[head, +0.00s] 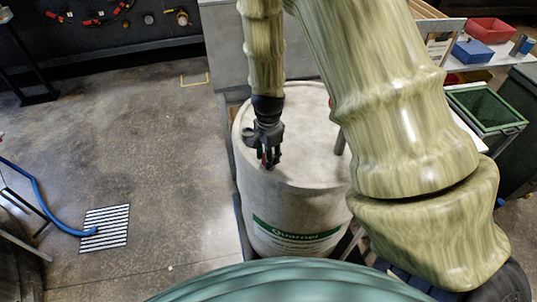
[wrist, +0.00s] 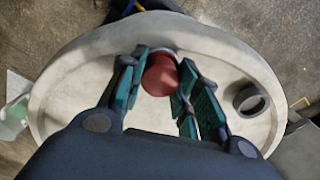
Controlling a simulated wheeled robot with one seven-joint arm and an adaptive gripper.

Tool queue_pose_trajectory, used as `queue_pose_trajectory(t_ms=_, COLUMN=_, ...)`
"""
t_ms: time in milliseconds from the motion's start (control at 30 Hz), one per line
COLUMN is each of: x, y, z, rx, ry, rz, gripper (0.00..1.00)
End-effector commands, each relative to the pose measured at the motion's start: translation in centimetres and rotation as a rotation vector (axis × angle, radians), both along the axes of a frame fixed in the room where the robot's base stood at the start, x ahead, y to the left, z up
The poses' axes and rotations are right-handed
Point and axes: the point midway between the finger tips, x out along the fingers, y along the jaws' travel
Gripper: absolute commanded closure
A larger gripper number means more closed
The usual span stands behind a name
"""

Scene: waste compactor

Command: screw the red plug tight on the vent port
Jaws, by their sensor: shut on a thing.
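The red plug (wrist: 159,78) is between the finger pads of my gripper (wrist: 162,66) in the wrist view. My gripper is shut on it, with a teal pad on each side. In the head view my gripper (head: 267,156) points down at the left part of the top of the white drum (head: 300,212). Only a small bit of red shows there between the fingers. A pale rim shows just beyond the plug in the wrist view; the vent port under it is mostly hidden. I cannot tell how far the plug sits in the port.
A blue hose (head: 42,197) and floor grate (head: 103,226) lie at left. Red (head: 490,30) and blue (head: 472,52) bins stand at right. The left floor is mostly clear.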

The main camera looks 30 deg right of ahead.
Motion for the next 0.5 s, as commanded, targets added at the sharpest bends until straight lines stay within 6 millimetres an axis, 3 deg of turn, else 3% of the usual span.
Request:
queue_pose_trajectory(t_ms=300, x=-0.09, y=0.13, z=-0.05, rx=0.003, ry=0.002, rz=-0.055, gripper=0.96)
queue_pose_trajectory(t_ms=333, x=-0.09, y=0.13, z=-0.05, rx=0.003, ry=0.002, rz=-0.055, gripper=0.62)
queue_pose_trajectory(t_ms=433, x=-0.07, y=0.10, z=-0.04, rx=0.002, ry=0.002, rz=-0.054, gripper=0.44)
queue_pose_trajectory(t_ms=500, x=-0.06, y=0.08, z=-0.03, rx=0.002, ry=0.001, rz=-0.054, gripper=0.43)
